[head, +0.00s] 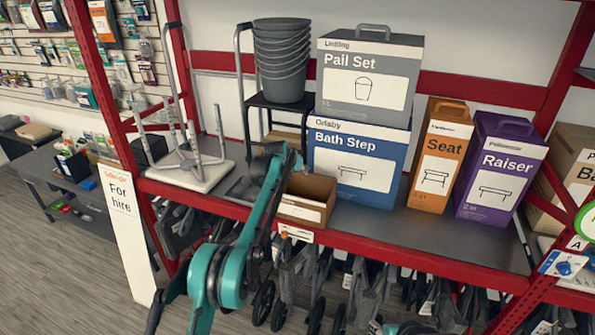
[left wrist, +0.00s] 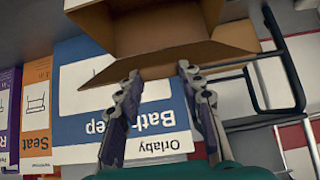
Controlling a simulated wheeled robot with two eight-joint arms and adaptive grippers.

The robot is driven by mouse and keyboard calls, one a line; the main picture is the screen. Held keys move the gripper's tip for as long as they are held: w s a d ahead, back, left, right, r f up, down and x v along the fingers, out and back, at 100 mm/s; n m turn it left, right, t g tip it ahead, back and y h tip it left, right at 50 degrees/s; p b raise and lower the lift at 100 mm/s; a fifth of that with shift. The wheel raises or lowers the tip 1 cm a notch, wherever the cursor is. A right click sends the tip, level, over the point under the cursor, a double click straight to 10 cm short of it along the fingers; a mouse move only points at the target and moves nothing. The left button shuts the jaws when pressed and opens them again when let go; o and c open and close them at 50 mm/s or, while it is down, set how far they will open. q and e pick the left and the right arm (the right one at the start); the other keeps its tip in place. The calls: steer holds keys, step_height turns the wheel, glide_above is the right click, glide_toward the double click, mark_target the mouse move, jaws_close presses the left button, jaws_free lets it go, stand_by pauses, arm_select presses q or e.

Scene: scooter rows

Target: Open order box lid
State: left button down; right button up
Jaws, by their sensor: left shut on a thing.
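The order box (head: 300,211) is a small brown cardboard box with a white label, at the front edge of the shelf before the Bath Step box. Its top is open, and the left wrist view looks into the box (left wrist: 155,28). Its lid (left wrist: 165,57) is a brown flap standing out from the box rim in that view. My left gripper (left wrist: 159,78) is shut on the lid, with one finger to each side. In the head view, my left gripper (head: 287,160) is above the left back of the box, its fingertips hard to make out. My right gripper is not in view.
The blue Bath Step box (head: 345,178) stands close behind, with the grey Pail Set box (head: 368,92) on top. Orange Seat (head: 440,155) and purple Raiser (head: 500,168) boxes stand to the right. A stool (head: 190,165) is at left. Folded scooters or walkers hang below the shelf.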

arm_select(q)
steer(key=c, duration=1.2)
jaws_free()
steer(key=shift+o, duration=1.2)
steer(key=shift+w+d+f, duration=0.1)
steer(key=shift+w+f, duration=0.05)
steer(key=shift+w, duration=0.05)
steer(key=shift+s, duration=0.15)
steer(key=v, duration=1.2)
